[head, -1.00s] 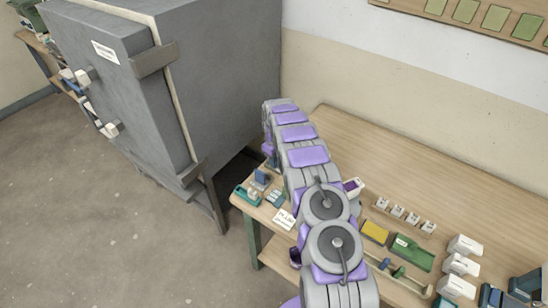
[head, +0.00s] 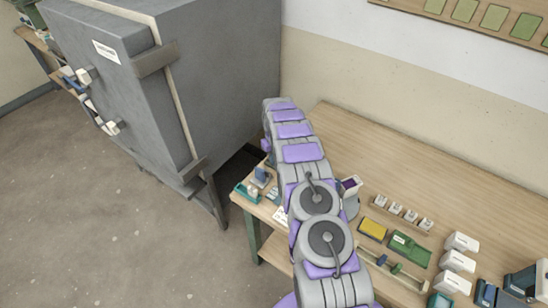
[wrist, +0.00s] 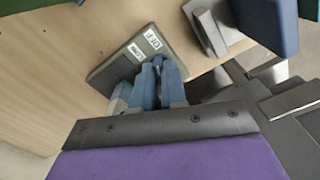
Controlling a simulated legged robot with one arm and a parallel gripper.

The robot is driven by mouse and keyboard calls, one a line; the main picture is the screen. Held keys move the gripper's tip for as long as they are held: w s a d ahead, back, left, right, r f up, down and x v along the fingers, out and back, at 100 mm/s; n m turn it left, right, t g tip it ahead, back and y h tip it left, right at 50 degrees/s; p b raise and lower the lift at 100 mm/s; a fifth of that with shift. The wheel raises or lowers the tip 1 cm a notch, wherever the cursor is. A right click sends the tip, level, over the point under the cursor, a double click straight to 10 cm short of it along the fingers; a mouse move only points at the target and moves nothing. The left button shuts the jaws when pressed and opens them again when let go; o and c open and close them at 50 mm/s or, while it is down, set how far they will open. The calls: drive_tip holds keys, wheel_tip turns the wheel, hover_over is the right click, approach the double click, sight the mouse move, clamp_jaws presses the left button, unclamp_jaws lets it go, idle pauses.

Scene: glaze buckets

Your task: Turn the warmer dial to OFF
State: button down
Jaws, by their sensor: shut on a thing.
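The dial panel (wrist: 112,72) is a dark green-grey plate on the wooden surface in the wrist view. It has white labels, one reading OFF (wrist: 152,39) and another that looks like LOW (wrist: 136,51). My gripper (wrist: 157,72) has blue-grey fingers closed together over the panel, just below the labels. It is shut on the dial knob, which the fingers mostly hide, so I cannot tell where its pointer stands. In the head view my arm covers the gripper and the dial.
A blue block (wrist: 266,22) and a grey holder (wrist: 207,25) stand right of the panel in the wrist view. In the head view, a grey kiln (head: 225,80) stands left of the wooden table (head: 420,150). A yellow sponge (head: 373,229) and a green tray (head: 408,250) lie on the right.

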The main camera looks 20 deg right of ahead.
drive_tip(key=shift+w+r, duration=0.1)
drive_tip(key=shift+r, duration=0.05)
drive_tip(key=c, duration=1.2)
unclamp_jaws()
wheel_tip(320, 180, up, 17)
drive_tip(key=shift+r+p, duration=0.1)
drive_tip(key=shift+p, duration=0.8)
